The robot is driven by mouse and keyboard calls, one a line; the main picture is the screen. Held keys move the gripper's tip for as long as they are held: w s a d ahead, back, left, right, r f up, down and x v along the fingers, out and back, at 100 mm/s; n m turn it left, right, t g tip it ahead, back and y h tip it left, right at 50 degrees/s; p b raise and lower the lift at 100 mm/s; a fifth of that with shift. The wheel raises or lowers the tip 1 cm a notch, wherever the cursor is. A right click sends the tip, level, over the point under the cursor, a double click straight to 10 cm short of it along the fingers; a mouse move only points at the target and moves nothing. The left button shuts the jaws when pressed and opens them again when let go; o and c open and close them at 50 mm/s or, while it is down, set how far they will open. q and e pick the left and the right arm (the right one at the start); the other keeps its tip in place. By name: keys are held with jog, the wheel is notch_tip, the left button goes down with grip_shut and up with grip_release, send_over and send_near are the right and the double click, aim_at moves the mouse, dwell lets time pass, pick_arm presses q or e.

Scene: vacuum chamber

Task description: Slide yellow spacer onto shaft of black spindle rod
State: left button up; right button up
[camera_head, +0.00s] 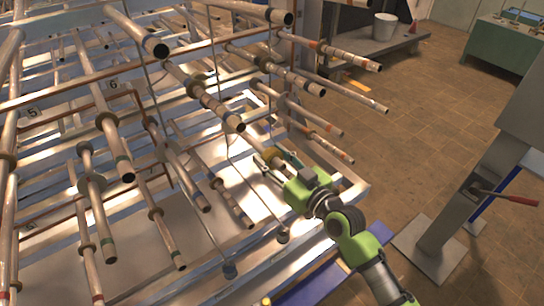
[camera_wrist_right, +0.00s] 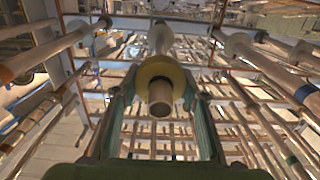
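The yellow spacer (camera_wrist_right: 150,71) is a ring in the middle of the right wrist view. It sits around a pale rod (camera_wrist_right: 160,96) whose blunt brown-rimmed end sticks out toward the camera. The rod shows pale grey-brown rather than black. My right gripper (camera_wrist_right: 160,78) has one green finger on each side of the spacer, with the tips against its edges. In the head view the spacer (camera_head: 270,153) is a small yellow patch just ahead of my green right gripper (camera_head: 274,159). The far side of the spacer is hidden. My left gripper is not in view.
Many similar rods with collars (camera_head: 214,101) stick out of the metal frame (camera_head: 353,196) above and left of my right gripper. Thin hanging wires carry small weights (camera_head: 230,270) nearby. A grey post (camera_head: 470,190) with a red-handled lever stands at right. Open tiled floor lies between.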

aim_at(260, 144)
jog(key=shift+b+x, duration=1)
jog(key=shift+x, duration=1.85)
jog(key=o, duration=1.2)
jog(key=shift+d+f, duration=0.1)
jog(key=shift+c, duration=0.2)
jog(key=shift+s, duration=0.15)
jog(key=shift+s+d, duration=0.25)
jog(key=v, duration=1.1)
